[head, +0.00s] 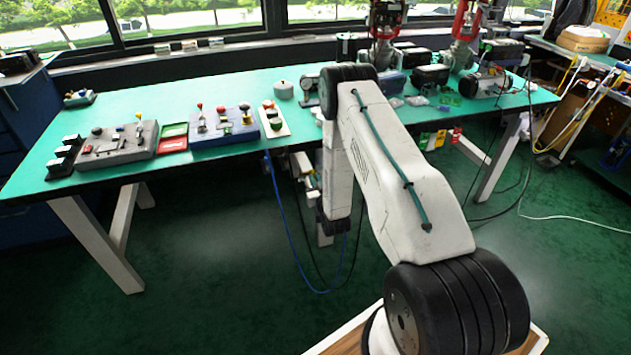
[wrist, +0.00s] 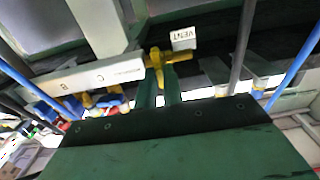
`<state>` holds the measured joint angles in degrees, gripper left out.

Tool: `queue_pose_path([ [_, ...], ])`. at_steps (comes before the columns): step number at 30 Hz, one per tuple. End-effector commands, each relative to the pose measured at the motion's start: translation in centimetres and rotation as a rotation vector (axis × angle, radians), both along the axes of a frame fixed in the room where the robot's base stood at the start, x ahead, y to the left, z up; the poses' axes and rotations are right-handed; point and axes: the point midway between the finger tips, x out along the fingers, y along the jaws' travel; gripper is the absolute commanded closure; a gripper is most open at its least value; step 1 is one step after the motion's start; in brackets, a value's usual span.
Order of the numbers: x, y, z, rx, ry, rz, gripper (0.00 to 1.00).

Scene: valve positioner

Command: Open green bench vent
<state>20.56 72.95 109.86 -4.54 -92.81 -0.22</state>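The yellow vent handle (wrist: 156,58) shows in the upper middle of the wrist view, a cross-shaped knob beside a white label reading VENT (wrist: 183,38). My gripper (wrist: 160,80) has its two green fingers upright just below it. One lobe of the handle lies between the fingertips with no clear gap on either side, so the fingers look shut on it. The handle's mount behind is dark and partly hidden. In the head view the green bench (head: 225,80) spans the room, and my arm's end reaches below its front edge. The gripper and vent are not clear there.
Blue and yellow valve handles (wrist: 107,98) lie left of the vent along a white labelled bar (wrist: 90,77). Blue and dark hoses hang on both sides. On the bench stand control boxes (head: 115,145) with levers. The floor (head: 215,240) in front is clear.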

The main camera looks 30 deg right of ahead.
Motion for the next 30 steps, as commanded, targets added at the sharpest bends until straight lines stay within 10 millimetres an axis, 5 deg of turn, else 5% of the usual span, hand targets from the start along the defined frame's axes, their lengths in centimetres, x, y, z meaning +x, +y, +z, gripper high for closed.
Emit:
queue_pose_path([
  [14,-0.06,-0.11,-0.01,0.140,-0.040,-0.001,1.00],
  [30,-0.15,-0.33,-0.13,0.615,-0.177,-0.001,1.00],
])
